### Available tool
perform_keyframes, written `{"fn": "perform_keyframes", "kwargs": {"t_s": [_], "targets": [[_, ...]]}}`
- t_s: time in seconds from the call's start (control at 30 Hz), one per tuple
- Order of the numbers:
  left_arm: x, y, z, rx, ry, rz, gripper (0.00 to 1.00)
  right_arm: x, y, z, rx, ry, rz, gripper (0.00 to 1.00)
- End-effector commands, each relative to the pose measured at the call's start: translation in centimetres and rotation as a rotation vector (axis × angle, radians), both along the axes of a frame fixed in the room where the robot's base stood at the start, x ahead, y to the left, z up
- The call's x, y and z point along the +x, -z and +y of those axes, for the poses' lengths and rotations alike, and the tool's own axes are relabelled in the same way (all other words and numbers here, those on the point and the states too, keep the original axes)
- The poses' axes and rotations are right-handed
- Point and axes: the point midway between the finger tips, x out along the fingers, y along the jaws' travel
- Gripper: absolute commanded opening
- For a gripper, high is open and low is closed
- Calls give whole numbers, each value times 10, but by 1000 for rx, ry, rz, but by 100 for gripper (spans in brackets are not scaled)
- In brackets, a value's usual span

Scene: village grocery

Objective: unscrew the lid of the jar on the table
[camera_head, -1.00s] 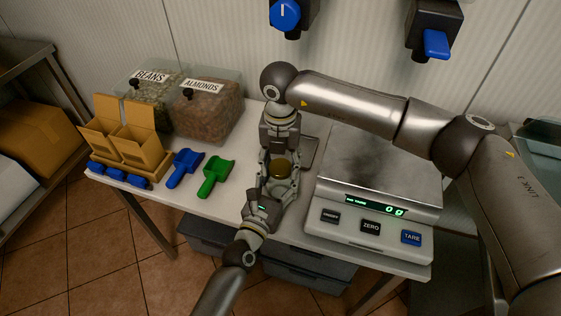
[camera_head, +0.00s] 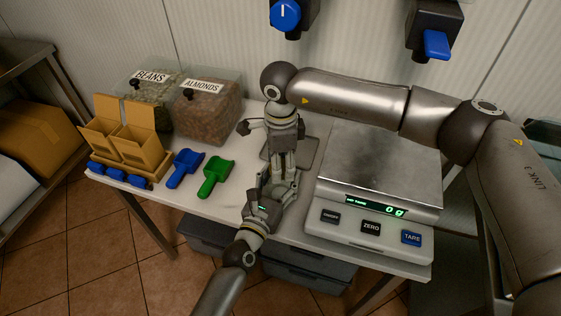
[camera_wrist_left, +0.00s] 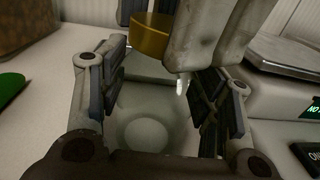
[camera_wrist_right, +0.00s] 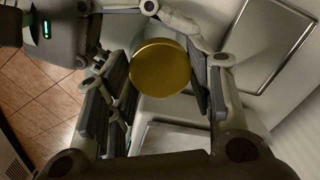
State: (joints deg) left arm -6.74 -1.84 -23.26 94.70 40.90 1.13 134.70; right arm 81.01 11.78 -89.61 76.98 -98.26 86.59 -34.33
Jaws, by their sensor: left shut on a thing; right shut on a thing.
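The jar's gold lid (camera_wrist_right: 160,68) sits between the pads of my right gripper (camera_wrist_right: 159,78), which is shut on it from above. The lid also shows in the left wrist view (camera_wrist_left: 150,36), partly behind a right gripper finger. My left gripper (camera_head: 274,186) is shut around the jar from the front. The pale, see-through jar body (camera_wrist_left: 146,132) shows between its fingers in the left wrist view. In the head view my right gripper (camera_head: 283,172) hides the lid. I cannot tell whether the lid is loose on the jar.
A scale (camera_head: 375,165) stands close on the right. A green scoop (camera_head: 215,177) and a blue scoop (camera_head: 185,168) lie left. Bins of beans (camera_head: 155,100) and almonds (camera_head: 206,115) stand at the back left, with cardboard boxes (camera_head: 127,140) beside them. A grey tray (camera_head: 306,152) lies behind the jar.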

Motion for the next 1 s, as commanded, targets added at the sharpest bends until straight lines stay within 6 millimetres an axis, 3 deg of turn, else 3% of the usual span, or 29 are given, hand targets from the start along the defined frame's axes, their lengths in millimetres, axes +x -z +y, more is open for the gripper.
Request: {"fn": "perform_keyframes", "kwargs": {"t_s": [0.7, 0.87, 1.0], "targets": [[0, 1, 0, 1, 1, 3, 0, 0, -1, 0, 0, -1310, -1, 19], [0, 1, 0, 1, 1, 3, 0, 0, -1, 0, 0, -1476, -1, 19], [0, 1, 0, 1, 1, 3, 0, 0, -1, 0, 0, -1479, -1, 19]]}}
